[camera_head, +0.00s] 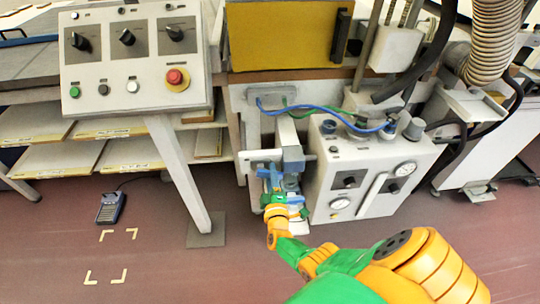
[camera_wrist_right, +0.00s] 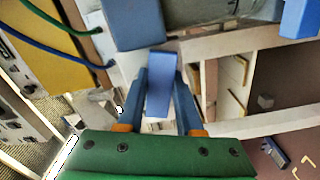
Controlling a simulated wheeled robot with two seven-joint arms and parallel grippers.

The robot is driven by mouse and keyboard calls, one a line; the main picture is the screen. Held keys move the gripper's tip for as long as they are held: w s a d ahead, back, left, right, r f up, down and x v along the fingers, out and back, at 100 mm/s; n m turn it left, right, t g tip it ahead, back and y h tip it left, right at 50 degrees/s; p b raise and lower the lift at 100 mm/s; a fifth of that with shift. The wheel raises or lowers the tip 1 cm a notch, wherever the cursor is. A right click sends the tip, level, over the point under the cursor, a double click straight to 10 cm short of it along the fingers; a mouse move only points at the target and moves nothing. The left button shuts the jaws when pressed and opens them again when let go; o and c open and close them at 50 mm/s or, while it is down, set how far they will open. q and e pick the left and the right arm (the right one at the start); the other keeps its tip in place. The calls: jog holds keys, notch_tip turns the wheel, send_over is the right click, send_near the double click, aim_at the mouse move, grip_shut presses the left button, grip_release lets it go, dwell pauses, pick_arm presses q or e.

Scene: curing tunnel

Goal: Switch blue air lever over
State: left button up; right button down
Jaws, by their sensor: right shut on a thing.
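The blue air lever (camera_wrist_right: 160,88) shows in the right wrist view as a flat blue bar below a larger blue block (camera_wrist_right: 133,22). My right gripper (camera_wrist_right: 158,100) has its two blue-grey fingers on either side of the lever and is shut on it. In the head view my right gripper (camera_head: 273,183) is at the front of the blue valve fitting (camera_head: 292,158), left of the white control box. The lever is largely hidden there by the gripper. My left gripper is not in view.
The white control box (camera_head: 340,170) with gauges stands just right of the gripper. A blue hose (camera_head: 325,109) and a green hose run above. A sloped control panel (camera_head: 135,60) on a post stands to the left. A handheld device (camera_head: 111,207) lies on the open floor.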

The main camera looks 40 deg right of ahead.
jog(key=shift+r+n+p, duration=0.2)
jog(key=shift+n+p, duration=0.05)
jog(key=shift+n, duration=0.55)
jog(key=shift+r+n+p, duration=0.2)
jog(key=shift+n+p, duration=0.05)
jog(key=shift+n, duration=0.85)
jog(key=c, duration=0.6)
grip_release()
jog(key=shift+r, duration=0.1)
jog(key=shift+o, duration=0.2)
jog(key=shift+s, duration=0.2)
jog(key=p+v, duration=0.2)
jog(key=v, duration=0.4)
jog(key=shift+s+a+p, duration=0.2)
jog(key=shift+s+p, duration=0.1)
